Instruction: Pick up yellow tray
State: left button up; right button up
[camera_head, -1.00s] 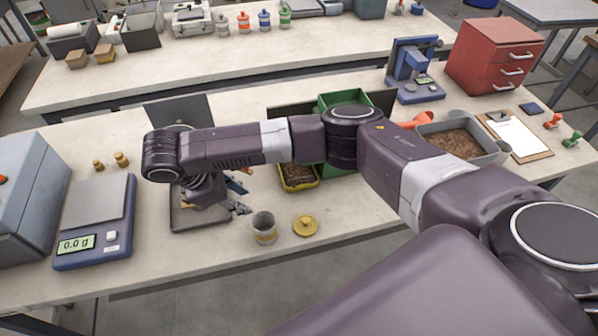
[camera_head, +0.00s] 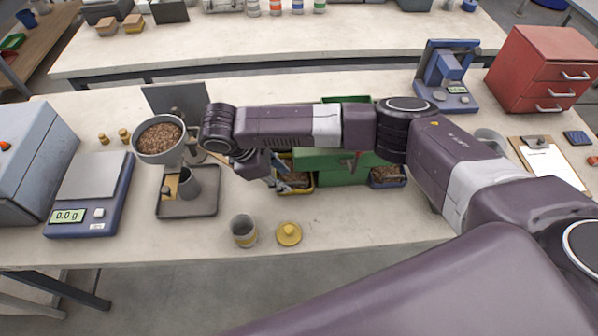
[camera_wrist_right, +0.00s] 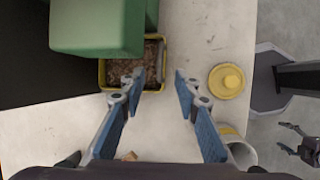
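The yellow tray (camera_head: 297,191), filled with brown pellets, sits on the bench beside the green dispenser (camera_head: 335,168), partly under it. It also shows in the right wrist view (camera_wrist_right: 103,76), where the dispenser hides part of it. My right gripper (camera_head: 274,180) is at the tray's left side in the head view, its fingers angled toward it. In the right wrist view my right gripper (camera_wrist_right: 159,75) is open and empty. One fingertip overlaps the tray's edge and the other is over bare bench; contact cannot be told. My left gripper (camera_wrist_right: 285,138) shows dimly at the right edge, fingers apart, over the floor.
A grey cup (camera_head: 243,231) and a yellow lid (camera_head: 289,233) stand near the front edge. A pellet-filled funnel (camera_head: 160,140) stands over a grey tray (camera_head: 190,208) at left, near a scale (camera_head: 90,195). A blue tray (camera_head: 387,180) sits right of the dispenser.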

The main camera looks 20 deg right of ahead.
aim_at(288, 184)
jog(key=p+x, duration=0.2)
jog(key=x, duration=0.1)
jog(key=shift+a+f, duration=0.15)
jog(key=shift+a, duration=0.15)
jog(key=shift+x, duration=1.15)
jog(key=shift+d, duration=0.15)
pick_arm(q)
jog(key=shift+s+a+r, duration=0.1)
jog(key=shift+a+r, duration=0.2)
jog(key=shift+r, duration=0.3)
jog(key=shift+a+r, duration=0.25)
jog(key=shift+r, duration=0.35)
pick_arm(e)
grip_shut()
